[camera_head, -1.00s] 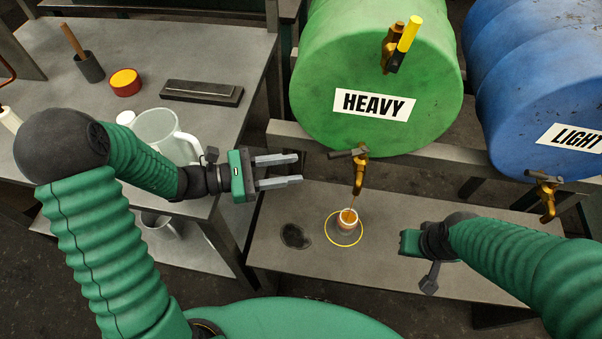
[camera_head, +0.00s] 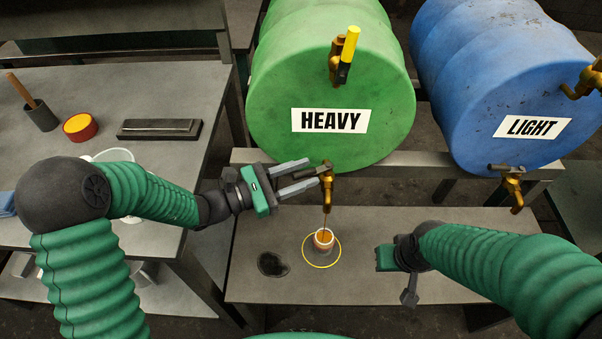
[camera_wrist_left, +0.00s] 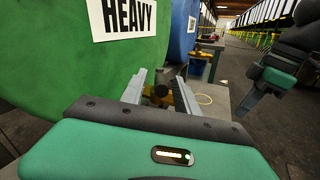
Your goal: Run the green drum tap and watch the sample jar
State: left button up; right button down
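The green drum (camera_head: 290,85), labelled HEAVY, lies on its side on a rack. Its lower brass tap (camera_head: 328,190) has a dark handle, and a thin amber stream falls from it. The small sample jar (camera_head: 323,241) stands under the tap inside a yellow ring (camera_head: 306,258), with amber liquid in it. My left gripper (camera_head: 318,178) is open, its fingertips at the tap handle. In the left wrist view the handle (camera_wrist_left: 160,91) shows between the spread fingers; contact is unclear.
A blue drum (camera_head: 480,80), labelled LIGHT, with its own tap (camera_head: 512,185), is at the right. The left table holds a red-and-yellow tin (camera_head: 80,127) and a flat dark block (camera_head: 160,129).

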pick_arm(q)
jog(key=shift+d, duration=0.25)
jog(key=c, duration=0.3)
jog(key=shift+a, duration=0.15)
grip_shut()
jog(key=shift+a, duration=0.1)
dwell(0.5)
